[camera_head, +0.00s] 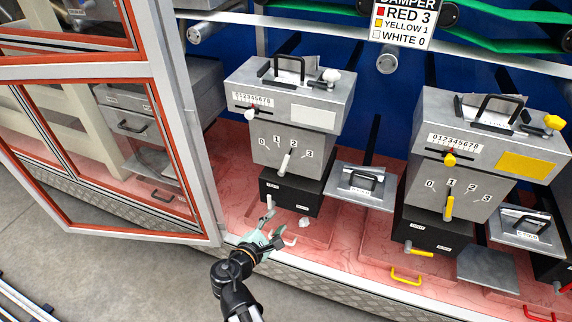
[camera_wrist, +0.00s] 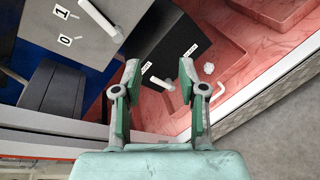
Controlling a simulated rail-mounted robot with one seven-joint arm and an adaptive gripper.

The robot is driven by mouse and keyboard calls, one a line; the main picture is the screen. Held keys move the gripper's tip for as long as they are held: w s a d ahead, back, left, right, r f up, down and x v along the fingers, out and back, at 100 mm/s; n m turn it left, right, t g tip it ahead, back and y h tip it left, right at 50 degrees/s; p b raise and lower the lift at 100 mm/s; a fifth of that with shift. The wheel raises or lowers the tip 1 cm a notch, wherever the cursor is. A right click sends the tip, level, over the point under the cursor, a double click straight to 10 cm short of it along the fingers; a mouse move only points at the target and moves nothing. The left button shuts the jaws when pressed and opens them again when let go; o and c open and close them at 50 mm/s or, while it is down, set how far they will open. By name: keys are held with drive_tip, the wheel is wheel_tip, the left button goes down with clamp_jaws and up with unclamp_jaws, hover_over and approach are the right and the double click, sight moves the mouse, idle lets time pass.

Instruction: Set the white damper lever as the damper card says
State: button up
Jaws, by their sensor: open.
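The white-marked unit (camera_head: 290,110) stands left of centre in the head view, with a 0-to-3 dial on its front. Its white dial lever (camera_head: 285,164) points up, leaning slightly right, near the 2. The wrist view shows this white lever (camera_wrist: 98,18) at top left, beside the printed 1 and 0. The damper card (camera_head: 403,22) reads red 3, yellow 1, white 0. My gripper (camera_head: 271,233) is open and empty, below and in front of the unit, apart from the dial lever. Its two spread fingers also show in the wrist view (camera_wrist: 160,75).
A black box (camera_head: 290,192) with a white lever (camera_head: 269,201) sits under the dial. A white hooked handle (camera_head: 290,241) is beside my gripper. A yellow-marked unit (camera_head: 465,150) stands right. A red-edged glazed door (camera_head: 120,160) stands left. Grey floor is clear in front.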

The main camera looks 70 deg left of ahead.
drive_tip(key=s+a+r+n+y, duration=0.2)
drive_tip(key=a+r+n+y, duration=0.1)
drive_tip(key=r+n, duration=0.25)
drive_tip(key=n, duration=0.2)
approach(285, 162)
drive_tip(key=shift+y, duration=0.3)
drive_tip(key=x, duration=1)
drive_tip(key=shift+w+f+p, duration=0.15)
drive_tip(key=shift+f+p, duration=0.05)
drive_tip(key=shift+p, duration=0.1)
clamp_jaws()
